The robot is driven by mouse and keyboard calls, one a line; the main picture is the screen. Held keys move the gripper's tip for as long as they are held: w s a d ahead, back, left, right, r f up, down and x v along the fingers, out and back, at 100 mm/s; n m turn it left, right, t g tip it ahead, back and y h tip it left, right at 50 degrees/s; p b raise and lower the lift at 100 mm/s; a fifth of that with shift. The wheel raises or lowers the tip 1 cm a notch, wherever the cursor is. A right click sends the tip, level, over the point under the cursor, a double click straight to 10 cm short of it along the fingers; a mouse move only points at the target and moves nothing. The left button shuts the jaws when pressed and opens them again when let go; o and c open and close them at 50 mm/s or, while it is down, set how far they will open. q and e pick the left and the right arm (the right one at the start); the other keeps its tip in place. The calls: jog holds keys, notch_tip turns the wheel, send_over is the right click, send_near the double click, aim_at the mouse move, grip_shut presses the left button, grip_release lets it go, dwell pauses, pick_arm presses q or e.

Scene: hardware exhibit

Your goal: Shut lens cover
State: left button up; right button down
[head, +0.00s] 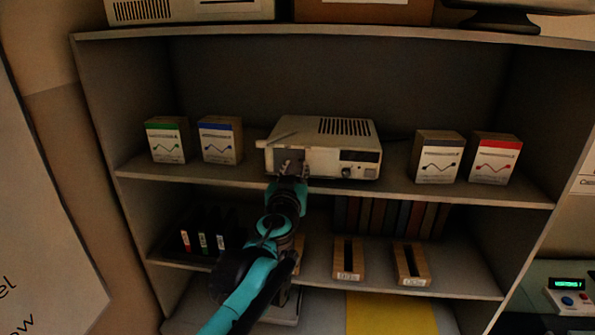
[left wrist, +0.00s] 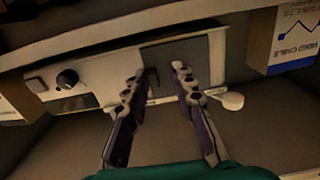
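A beige projector (head: 335,153) stands on the middle shelf, and its front also shows in the left wrist view (left wrist: 105,80). A dark grey panel at the left of its front (head: 280,156), perhaps the lens cover, shows in the left wrist view (left wrist: 205,56). I cannot tell its exact position. My left gripper (head: 291,169) is before this panel, its fingers apart and empty. In the left wrist view, the fingertips (left wrist: 160,70) flank a small dark hooked piece (left wrist: 153,80); contact is unclear. My right gripper is in no view.
A pale rounded tab (left wrist: 232,101) sticks out beside the projector front. Blue-labelled (head: 220,140) and green-labelled (head: 166,140) boxes stand left; grey-labelled (head: 437,157) and red-labelled (head: 494,158) boxes stand right. Slotted wooden blocks (head: 411,264) and a dark rack occupy the shelf below.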

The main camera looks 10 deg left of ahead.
pick_arm(q)
jog(key=shift+d, duration=0.3)
jog(key=shift+s+a, duration=0.15)
jog(key=shift+a, duration=0.05)
jog(key=s, duration=1.1)
jog(key=shift+s+d, duration=0.15)
jog(key=shift+s, duration=0.25)
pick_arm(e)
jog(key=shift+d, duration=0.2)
